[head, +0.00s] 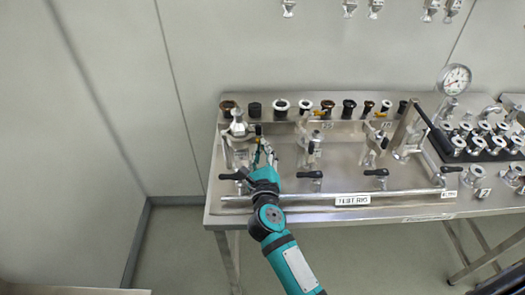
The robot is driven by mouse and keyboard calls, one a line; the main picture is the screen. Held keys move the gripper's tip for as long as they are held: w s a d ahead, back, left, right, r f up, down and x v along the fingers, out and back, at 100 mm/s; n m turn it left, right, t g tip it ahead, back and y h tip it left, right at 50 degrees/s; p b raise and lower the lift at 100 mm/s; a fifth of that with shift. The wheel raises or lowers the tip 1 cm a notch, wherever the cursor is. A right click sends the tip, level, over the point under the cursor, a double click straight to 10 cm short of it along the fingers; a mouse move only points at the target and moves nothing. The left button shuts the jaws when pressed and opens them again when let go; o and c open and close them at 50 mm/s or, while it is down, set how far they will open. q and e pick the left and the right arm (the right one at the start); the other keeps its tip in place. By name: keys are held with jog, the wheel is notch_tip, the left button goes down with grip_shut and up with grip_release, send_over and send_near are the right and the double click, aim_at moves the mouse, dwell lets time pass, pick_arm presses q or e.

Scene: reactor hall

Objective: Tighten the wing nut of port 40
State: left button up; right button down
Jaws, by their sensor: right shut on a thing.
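The test rig (352,200) is a steel bench plate with several ports in a row. The leftmost port (238,128) carries a silver fitting with a clamp. My right gripper (264,151) is at the right side of this fitting, shut on a small part there, which looks like the clamp's wing nut. The fingers largely hide the nut, and its thread and tightness cannot be made out. The port numbers are too small to read surely, so I cannot confirm from a label that this is port 40. My left gripper is not in view.
Black-handled valves (311,175) line the front above a long steel rail (400,193). Other clamped ports stand to the right, with a pressure gauge (454,79) beyond. Caps and rings (281,105) line the back. A black tray (472,155) holds flange fittings at the right.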

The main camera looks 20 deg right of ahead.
jog(key=shift+a+f, duration=0.1)
jog(key=c, duration=1.5)
grip_release()
jog(key=shift+o, duration=0.2)
jog(key=v, duration=1.2)
